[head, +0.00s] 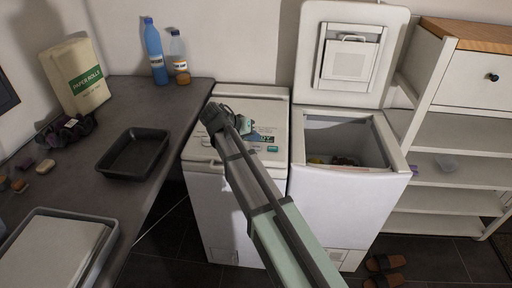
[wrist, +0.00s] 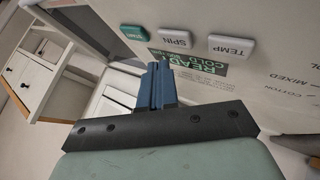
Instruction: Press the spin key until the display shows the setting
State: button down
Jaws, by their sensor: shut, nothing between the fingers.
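The wrist view shows the white SPIN key (wrist: 175,39) between a green key (wrist: 134,33) and the white TEMP key (wrist: 231,46). In the head view my gripper (head: 246,124) is over the panel of the left toploader (head: 230,185), whose lid is closed.
The right toploader (head: 340,200) stands beside it with its lid (head: 310,40) raised and items inside. A dark counter (head: 165,125) on the left holds a black tray (head: 134,153), bottles and a paper rolls pack (head: 75,76). A white shelf unit (head: 455,140) stands at right.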

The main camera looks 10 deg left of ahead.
aim_at(253, 147)
jog(key=shift+r, duration=2.1)
